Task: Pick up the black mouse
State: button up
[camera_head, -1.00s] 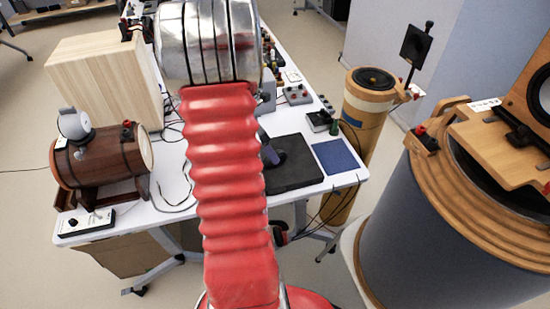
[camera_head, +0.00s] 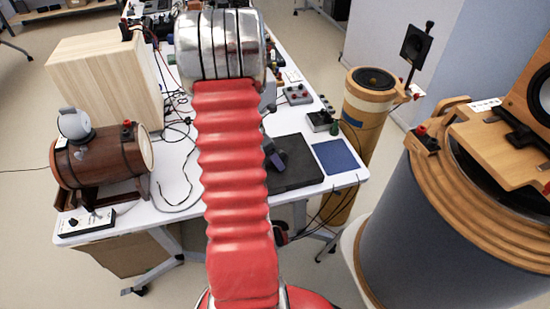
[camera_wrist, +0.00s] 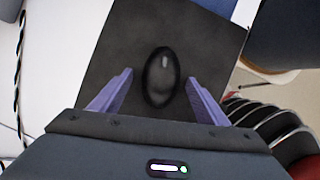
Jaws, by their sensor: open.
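The black mouse (camera_wrist: 161,80) is a dark, shiny oval lying on a dark grey mat (camera_wrist: 110,50) in the wrist view. My gripper (camera_wrist: 160,77) has two purple fingers spread apart, one on each side of the mouse in the picture, with nothing held. I cannot tell how high the fingertips are above the mat. In the head view the mat (camera_head: 305,160) lies near the table's front right, and a purple finger of my gripper (camera_head: 274,154) shows over its left part. The mouse is hidden there behind my arm.
A blue pad (camera_head: 335,157) lies right of the mat, near the white table's (camera_head: 345,181) right edge. A wooden barrel speaker (camera_head: 100,158) and loose cables (camera_head: 185,180) are on the left. Tall round speakers (camera_head: 366,110) stand beyond the right edge.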

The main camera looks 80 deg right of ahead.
jog(key=shift+c, duration=0.2)
dwell(0.3)
jog(key=c, duration=1.1)
jog(key=shift+r, duration=0.1)
jog(key=shift+c, duration=0.7)
jog(key=shift+r, duration=0.2)
jog(key=shift+c, duration=0.5)
notch_tip(320, 180, up, 8)
jog(key=shift+r, duration=0.75)
jog(key=shift+c, duration=1.3)
